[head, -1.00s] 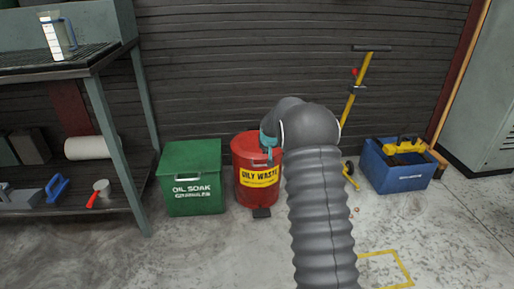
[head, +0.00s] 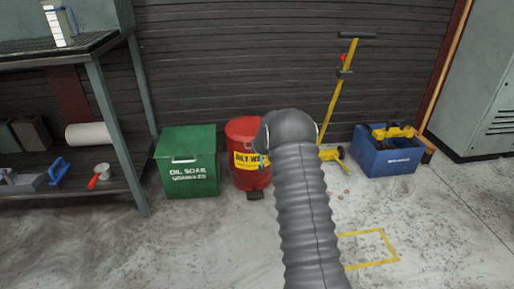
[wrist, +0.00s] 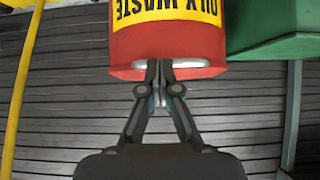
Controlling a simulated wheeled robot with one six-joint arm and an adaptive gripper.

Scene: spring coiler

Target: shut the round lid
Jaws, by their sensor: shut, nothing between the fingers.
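The round lid (head: 243,125) is red and tops the red oily waste can (head: 245,178), which has a yellow label. In the head view it looks flat across the can's top, its right side hidden by my arm. The wrist view is upside down, with the can (wrist: 168,45) above and the lid's rim with a pale handle strip (wrist: 190,64) at its lower edge. My gripper (wrist: 159,66) is shut and empty, its fingertips in front of that strip. I cannot tell whether they touch it. In the head view my arm mostly hides the gripper.
A green oil soak bin (head: 190,165) stands just left of the can. A yellow hand truck (head: 340,95) and a blue crate (head: 388,160) stand to the right. A metal shelf (head: 105,110) is at the far left.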

